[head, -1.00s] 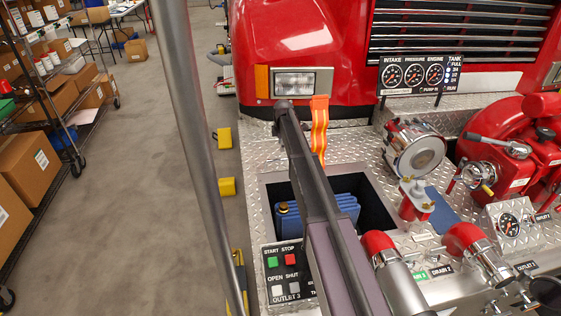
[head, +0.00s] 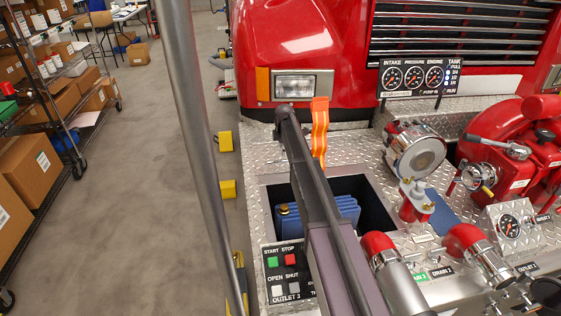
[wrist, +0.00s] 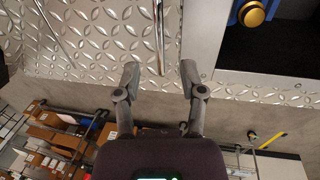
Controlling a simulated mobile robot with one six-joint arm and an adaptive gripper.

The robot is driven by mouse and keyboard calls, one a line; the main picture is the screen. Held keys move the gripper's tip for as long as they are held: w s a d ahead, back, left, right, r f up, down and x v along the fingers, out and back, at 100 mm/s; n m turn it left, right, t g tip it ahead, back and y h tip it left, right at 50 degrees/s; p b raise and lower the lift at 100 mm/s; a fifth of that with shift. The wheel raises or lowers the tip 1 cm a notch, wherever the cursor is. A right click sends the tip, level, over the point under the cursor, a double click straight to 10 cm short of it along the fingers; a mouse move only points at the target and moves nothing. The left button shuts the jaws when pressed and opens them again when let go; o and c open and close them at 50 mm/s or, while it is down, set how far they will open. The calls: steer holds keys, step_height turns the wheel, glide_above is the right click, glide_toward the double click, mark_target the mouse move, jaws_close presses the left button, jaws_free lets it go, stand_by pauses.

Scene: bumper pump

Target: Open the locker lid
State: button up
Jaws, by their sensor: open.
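The locker (head: 265,193) is a grey-framed recess in the diamond-plate bumper. Its mouth is uncovered, showing a dark inside with a blue folded hose (head: 347,208) and a brass cap (head: 284,209). The locker corner (wrist: 216,72) and brass cap (wrist: 252,14) also show at right in the wrist view. I cannot make out a separate lid. An orange strap (head: 320,130) stands behind the recess. My gripper (wrist: 159,78) is open and empty, its fingers apart, over the bumper's side edge. A thin shiny bar (wrist: 160,36) shows just above the fingertips; whether they touch is unclear.
A button panel (head: 285,272) sits in front of the locker. Red-capped pipes (head: 380,246), a chrome siren-like fitting (head: 418,152) and red pump parts (head: 520,155) crowd the right. The red truck front (head: 290,40) rises behind. Open floor (head: 150,170) lies left, with shelves of boxes (head: 30,165) beyond.

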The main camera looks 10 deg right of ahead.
mark_target(282, 161)
steer(key=shift+w+f+b, duration=0.2)
steer(key=shift+f+b, duration=0.85)
steer(key=shift+f, duration=0.05)
steer(key=shift+w+f+b, duration=0.25)
steer(key=shift+f+b, duration=0.8)
steer(key=shift+f, duration=0.05)
steer(key=shift+w+f+b, duration=0.2)
steer(key=shift+f+b, duration=0.85)
steer(key=shift+f, duration=0.05)
steer(key=shift+c, duration=0.2)
